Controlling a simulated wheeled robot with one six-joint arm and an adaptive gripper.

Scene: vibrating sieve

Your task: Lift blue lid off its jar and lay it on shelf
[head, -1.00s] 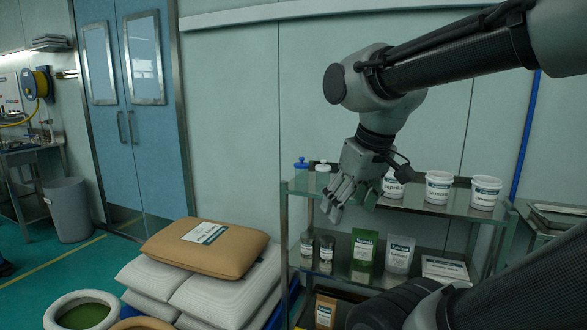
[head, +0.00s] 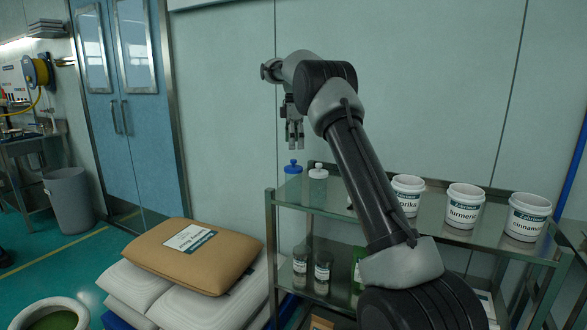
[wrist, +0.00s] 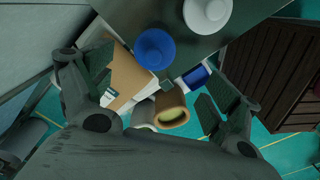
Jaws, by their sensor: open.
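The blue lid (head: 293,167), with a small knob on top, sits on its clear jar on the left end of the shelf's top level (head: 335,207). It shows from above as a round blue disc in the wrist view (wrist: 154,48). My gripper (head: 295,147) points down above the blue lid, apart from it. Its fingers are spread and empty in the wrist view (wrist: 153,85), with the lid toward the upper middle of the picture. The jar body is partly hidden by its lid from above.
A white-lidded jar (head: 318,173) stands close to the right of the blue-lidded jar. Labelled white tubs (head: 465,204) stand farther right on the top level. Lower levels hold jars (head: 322,273). Stacked sacks (head: 195,255) lie left of the shelf.

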